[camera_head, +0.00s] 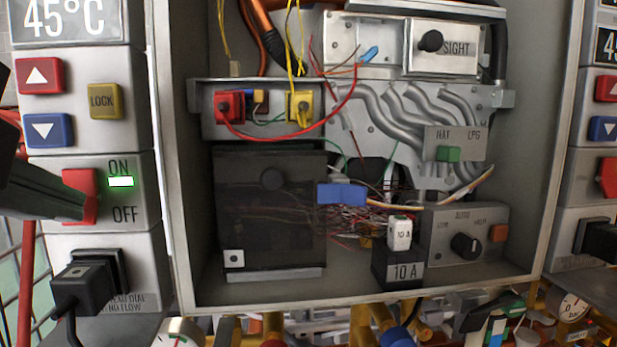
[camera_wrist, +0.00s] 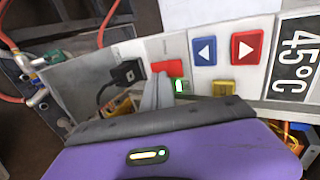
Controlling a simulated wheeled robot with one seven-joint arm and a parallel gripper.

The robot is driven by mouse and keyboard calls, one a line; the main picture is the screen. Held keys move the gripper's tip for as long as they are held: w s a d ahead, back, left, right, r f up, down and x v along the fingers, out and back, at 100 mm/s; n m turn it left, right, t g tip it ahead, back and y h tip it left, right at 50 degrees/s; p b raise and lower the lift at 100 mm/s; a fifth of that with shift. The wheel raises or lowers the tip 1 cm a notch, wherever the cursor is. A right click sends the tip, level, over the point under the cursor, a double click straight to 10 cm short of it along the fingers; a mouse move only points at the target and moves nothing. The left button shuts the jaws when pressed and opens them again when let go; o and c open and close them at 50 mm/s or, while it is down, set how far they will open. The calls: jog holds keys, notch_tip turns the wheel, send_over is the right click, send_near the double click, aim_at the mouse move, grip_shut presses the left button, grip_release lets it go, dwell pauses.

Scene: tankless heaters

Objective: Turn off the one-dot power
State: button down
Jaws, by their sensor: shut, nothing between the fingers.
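The red power switch (camera_head: 80,190) is on the left control panel, beside the words ON and OFF. The green light (camera_head: 121,181) under ON is lit. In the wrist view the red switch (camera_wrist: 167,68) and the lit green light (camera_wrist: 179,86) show just past my fingertips. My gripper (camera_head: 78,208) comes in from the left edge, its fingers shut and empty, with the tips at the switch's lower left part. I cannot tell whether they touch it. In the wrist view my gripper (camera_wrist: 158,85) points at the switch. A small one-dot label (camera_head: 234,258) is on the dark cover in the open cabinet.
Above the switch are a red up button (camera_head: 40,75), a blue down button (camera_head: 47,130), a yellow LOCK button (camera_head: 104,100) and a 45°C display (camera_head: 68,20). A black plug (camera_head: 88,280) juts out below. A similar panel with a red switch (camera_head: 607,177) is at the right edge.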

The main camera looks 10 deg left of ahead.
jog(key=shift+w+a+f, duration=0.15)
jog(key=shift+w+f, duration=0.15)
jog(key=shift+w, duration=0.2)
